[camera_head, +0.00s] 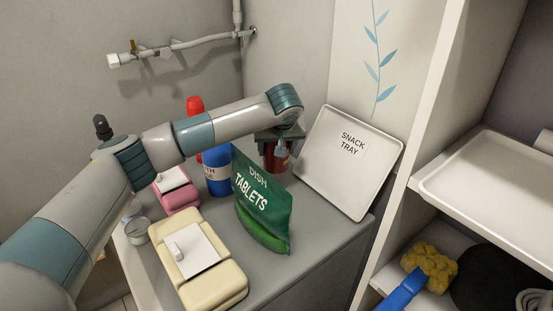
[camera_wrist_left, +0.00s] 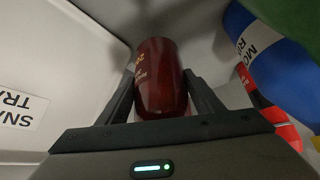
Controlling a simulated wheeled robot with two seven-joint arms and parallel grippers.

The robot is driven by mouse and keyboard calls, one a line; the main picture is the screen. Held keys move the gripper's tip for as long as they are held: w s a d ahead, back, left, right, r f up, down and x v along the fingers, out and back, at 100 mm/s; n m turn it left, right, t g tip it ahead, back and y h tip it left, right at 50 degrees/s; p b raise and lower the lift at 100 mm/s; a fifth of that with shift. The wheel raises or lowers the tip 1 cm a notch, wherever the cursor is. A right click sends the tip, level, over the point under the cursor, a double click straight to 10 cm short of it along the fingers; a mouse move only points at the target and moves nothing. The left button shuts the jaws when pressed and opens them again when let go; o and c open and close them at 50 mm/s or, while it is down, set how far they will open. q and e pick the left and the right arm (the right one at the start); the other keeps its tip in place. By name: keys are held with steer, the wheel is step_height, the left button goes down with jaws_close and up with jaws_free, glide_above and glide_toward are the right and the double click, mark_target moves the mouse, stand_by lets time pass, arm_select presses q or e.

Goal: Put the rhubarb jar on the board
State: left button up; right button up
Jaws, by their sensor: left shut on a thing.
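A dark red jar (camera_wrist_left: 160,75) is between the two fingers of my left gripper (camera_head: 279,147) in the left wrist view. Its lettering is too small and turned to read. In the head view the red jar (camera_head: 276,160) shows below my gripper, at the back of the grey counter, between the green bag and the snack tray. My left gripper is shut on it. I cannot tell whether the jar touches the counter. I see nothing that is clearly a board. My right gripper is not in view.
A white snack tray (camera_head: 345,180) leans against the wall right of the jar. A green dish tablets bag (camera_head: 262,205), a blue bottle (camera_head: 217,175), a pink box (camera_head: 178,197) and a cream box (camera_head: 215,277) crowd the counter. A shelf unit with a white tray (camera_head: 480,190) stands at right.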

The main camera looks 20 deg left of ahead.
mark_target(276, 159)
arm_select(q)
steer(key=shift+f, duration=0.15)
step_height(276, 159, down, 3)
steer(key=shift+r+p, duration=0.2)
steer(key=shift+p, duration=0.45)
steer(key=shift+f, duration=0.4)
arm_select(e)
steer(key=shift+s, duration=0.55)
arm_select(q)
steer(key=shift+f, duration=0.1)
steer(key=o, duration=1.9)
steer(key=shift+f, duration=0.1)
steer(key=shift+s, duration=0.1)
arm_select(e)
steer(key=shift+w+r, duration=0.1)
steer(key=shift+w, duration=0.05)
